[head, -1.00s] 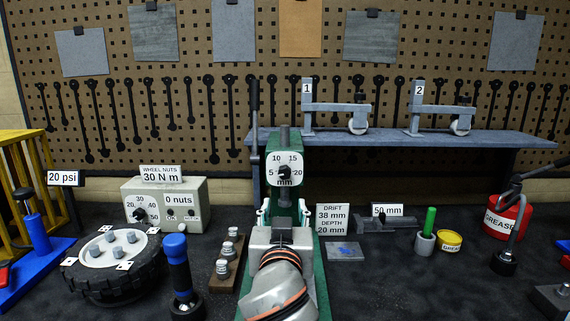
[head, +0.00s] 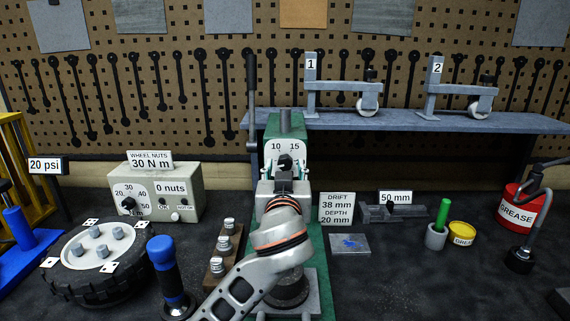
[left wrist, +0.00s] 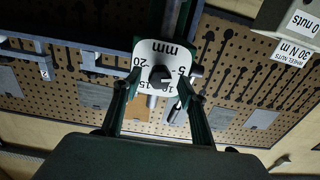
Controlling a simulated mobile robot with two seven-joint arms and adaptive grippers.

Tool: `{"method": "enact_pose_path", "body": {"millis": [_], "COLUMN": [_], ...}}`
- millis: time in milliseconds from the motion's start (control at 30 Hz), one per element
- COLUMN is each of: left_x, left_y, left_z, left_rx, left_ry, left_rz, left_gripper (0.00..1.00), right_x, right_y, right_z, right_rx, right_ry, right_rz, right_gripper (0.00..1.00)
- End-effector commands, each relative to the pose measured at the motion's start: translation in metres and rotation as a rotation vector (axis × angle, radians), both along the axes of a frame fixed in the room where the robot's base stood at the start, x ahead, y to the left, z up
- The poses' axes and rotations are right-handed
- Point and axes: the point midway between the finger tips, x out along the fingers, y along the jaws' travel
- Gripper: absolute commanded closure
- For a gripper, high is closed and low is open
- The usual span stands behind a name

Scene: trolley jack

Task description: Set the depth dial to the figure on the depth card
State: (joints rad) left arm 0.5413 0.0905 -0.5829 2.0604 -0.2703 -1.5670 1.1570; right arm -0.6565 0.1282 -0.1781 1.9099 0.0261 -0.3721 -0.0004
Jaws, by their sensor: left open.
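The depth dial (head: 273,147) is a white plate with a black knob (head: 285,161), on the green press. My left gripper hides its lower part in the head view. In the left wrist view the dial (left wrist: 175,55) appears upside down, with 5, 10, 15, 20 and mm around the knob (left wrist: 160,76). I cannot tell the knob's exact setting. My left gripper (head: 285,176) is open in front of the dial. Its fingers (left wrist: 160,92) show either side of the knob, with no clear contact. The depth card (head: 337,208) reads DRIFT 38 mm, DEPTH 20 mm. My right gripper is out of view.
The wheel nuts box (head: 157,190) and tyre (head: 105,262) are left of the press. A 50 mm gauge (head: 380,213), green-handled tool (head: 442,215) and red grease can (head: 520,208) are at right. A grey shelf (head: 430,122) runs behind. The right front bench is mostly clear.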

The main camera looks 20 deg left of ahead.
Motion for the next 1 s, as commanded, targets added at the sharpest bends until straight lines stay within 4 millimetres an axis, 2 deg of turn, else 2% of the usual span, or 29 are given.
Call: {"method": "enact_pose_path", "body": {"millis": [133, 400, 433, 567, 1000], "left_x": [0.009, 0.0105, 0.0105, 0.0104, 0.0102], "left_y": [0.0029, 0.0033, 0.0033, 0.0033, 0.0036], "left_z": [0.0002, -0.0003, -0.0003, -0.0003, -0.0006], "left_rx": [-0.001, -0.001, -0.001, -0.001, 0.052], "left_ry": [0.0, 0.0, 0.0, 0.0, 0.017], "left_rz": [0.0, 0.0, 0.0, 0.0, 0.002], "left_gripper": [0.58, 0.58, 0.63, 0.97, 0.96], "right_x": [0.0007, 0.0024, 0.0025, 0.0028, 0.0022], "right_y": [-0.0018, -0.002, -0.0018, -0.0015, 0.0], "right_z": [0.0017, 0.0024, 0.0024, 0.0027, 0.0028], "right_rx": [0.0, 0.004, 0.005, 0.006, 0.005], "right_ry": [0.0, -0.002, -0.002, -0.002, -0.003], "right_rz": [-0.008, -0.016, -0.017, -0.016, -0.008], "right_gripper": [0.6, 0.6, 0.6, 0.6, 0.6]}}
